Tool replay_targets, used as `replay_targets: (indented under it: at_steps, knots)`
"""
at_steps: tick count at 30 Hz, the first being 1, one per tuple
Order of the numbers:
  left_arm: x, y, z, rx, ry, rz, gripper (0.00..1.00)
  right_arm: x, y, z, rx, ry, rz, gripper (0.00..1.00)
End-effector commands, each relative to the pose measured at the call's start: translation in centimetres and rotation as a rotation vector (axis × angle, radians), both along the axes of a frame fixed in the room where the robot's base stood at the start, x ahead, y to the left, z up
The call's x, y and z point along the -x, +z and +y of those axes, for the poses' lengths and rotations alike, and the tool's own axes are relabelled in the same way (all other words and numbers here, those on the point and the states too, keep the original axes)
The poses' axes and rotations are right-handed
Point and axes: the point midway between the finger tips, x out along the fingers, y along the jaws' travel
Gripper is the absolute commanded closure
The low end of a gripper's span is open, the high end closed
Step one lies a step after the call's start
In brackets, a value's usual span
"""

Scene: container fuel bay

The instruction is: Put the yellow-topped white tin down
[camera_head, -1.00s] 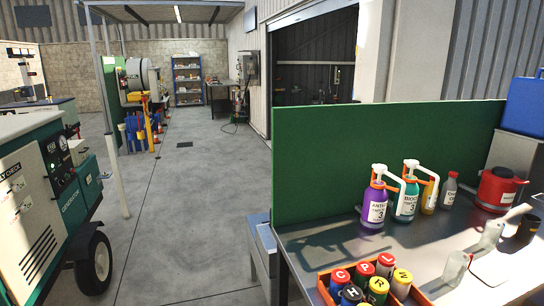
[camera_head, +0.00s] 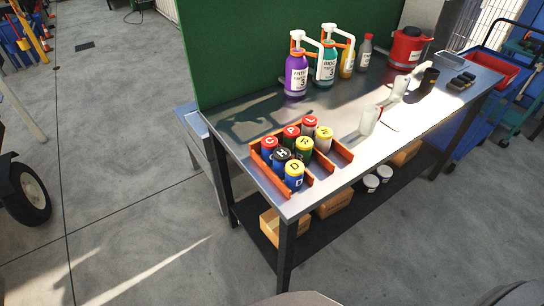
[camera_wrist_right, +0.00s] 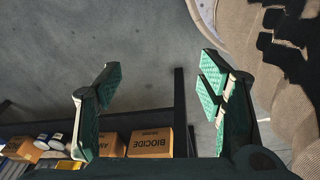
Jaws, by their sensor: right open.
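A tin with a yellow top and what looks like a white body (camera_head: 323,140) stands in the orange divided tray (camera_head: 332,172) on the metal bench. Two other yellow-topped tins stand in the same tray, one with a green body (camera_head: 304,150) and one with a blue band (camera_head: 294,176). My right gripper (camera_wrist_right: 160,75) shows in the right wrist view with its fingers wide apart and nothing between them. Below it are floor and the bench's lower shelf. It does not show in the head view. My left gripper is in neither view.
Cardboard boxes (camera_wrist_right: 149,142) sit on the lower shelf. The tray's right-hand compartments look empty.

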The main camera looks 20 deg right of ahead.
Motion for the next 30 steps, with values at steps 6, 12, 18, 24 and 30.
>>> replay_targets:
  at_steps: [6, 12, 18, 24, 30]
  knots:
    - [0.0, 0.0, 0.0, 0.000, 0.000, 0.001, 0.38, 6.0, -3.0, -0.1, -0.004, -0.010, 0.040, 0.38]
    - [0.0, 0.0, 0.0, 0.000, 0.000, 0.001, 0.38, 6.0, -3.0, -0.1, -0.004, -0.010, 0.040, 0.38]
    - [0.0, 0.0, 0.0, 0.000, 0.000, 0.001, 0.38, 6.0, -3.0, -0.1, -0.004, -0.010, 0.040, 0.38]
    - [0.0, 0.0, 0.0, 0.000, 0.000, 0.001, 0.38, 6.0, -3.0, -0.1, -0.004, -0.010, 0.040, 0.38]
    - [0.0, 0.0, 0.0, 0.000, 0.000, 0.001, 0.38, 6.0, -3.0, -0.1, -0.004, -0.010, 0.040, 0.38]
